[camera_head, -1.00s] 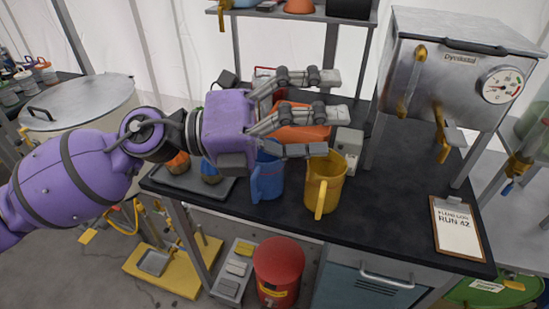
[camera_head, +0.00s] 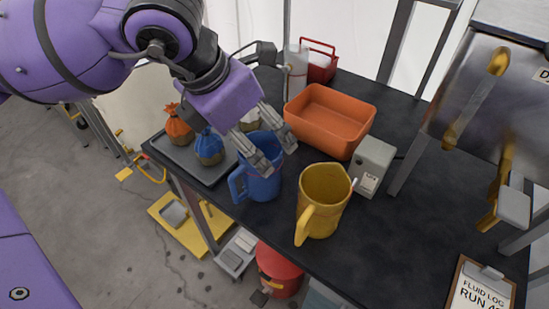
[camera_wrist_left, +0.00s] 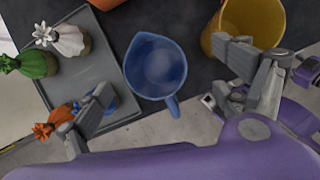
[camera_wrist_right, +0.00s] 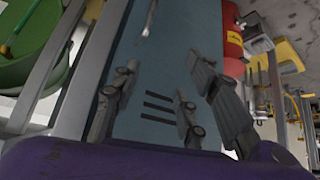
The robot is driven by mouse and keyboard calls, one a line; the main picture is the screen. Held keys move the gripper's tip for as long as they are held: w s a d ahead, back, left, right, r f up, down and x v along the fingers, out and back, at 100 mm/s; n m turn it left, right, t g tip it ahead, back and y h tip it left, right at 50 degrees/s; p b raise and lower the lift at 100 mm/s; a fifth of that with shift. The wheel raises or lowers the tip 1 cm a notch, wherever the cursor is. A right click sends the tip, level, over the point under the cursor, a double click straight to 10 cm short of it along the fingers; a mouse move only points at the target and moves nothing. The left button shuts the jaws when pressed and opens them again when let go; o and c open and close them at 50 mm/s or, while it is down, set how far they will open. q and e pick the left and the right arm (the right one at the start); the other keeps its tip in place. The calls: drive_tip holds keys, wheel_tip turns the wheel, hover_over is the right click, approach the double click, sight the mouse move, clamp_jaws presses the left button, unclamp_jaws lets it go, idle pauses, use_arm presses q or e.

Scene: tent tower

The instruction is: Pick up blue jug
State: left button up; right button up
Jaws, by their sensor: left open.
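The blue jug (camera_head: 262,183) stands upright on the dark bench near its front edge, with its handle towards the left front. In the left wrist view, the jug (camera_wrist_left: 155,66) is seen from above, apparently empty. My left gripper (camera_head: 277,153) is open just above the jug, its fingers partly covering the rim in the head view. In the left wrist view, the fingers of my left gripper (camera_wrist_left: 168,78) spread on either side of the jug; contact cannot be told. My right gripper (camera_wrist_right: 163,85) shows only in its wrist view, open and empty before a blue-grey cabinet front.
A yellow jug (camera_head: 324,200) stands close right of the blue one. An orange bin (camera_head: 331,118) and a grey box (camera_head: 373,165) are behind. A grey tray (camera_head: 188,163) with small tied bags lies left. Bare bench lies to the right.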

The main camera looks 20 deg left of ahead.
sight(254, 175)
use_arm(q)
drive_tip(key=shift+s+a+f, duration=0.15)
drive_tip(key=shift+a+f, duration=0.3)
drive_tip(key=shift+f, duration=0.25)
drive_tip(key=x, duration=0.6)
drive_tip(key=shift+w, duration=0.3)
use_arm(e)
drive_tip(key=shift+s+a, duration=0.35)
drive_tip(key=shift+s, duration=0.15)
use_arm(q)
drive_tip(key=shift+f, duration=0.15)
use_arm(e)
drive_tip(key=shift+r, duration=0.1)
use_arm(q)
drive_tip(key=shift+a, duration=0.1)
drive_tip(key=c, duration=1.3)
drive_tip(key=shift+p, duration=0.3)
use_arm(e)
drive_tip(key=shift+w+r, duration=0.1)
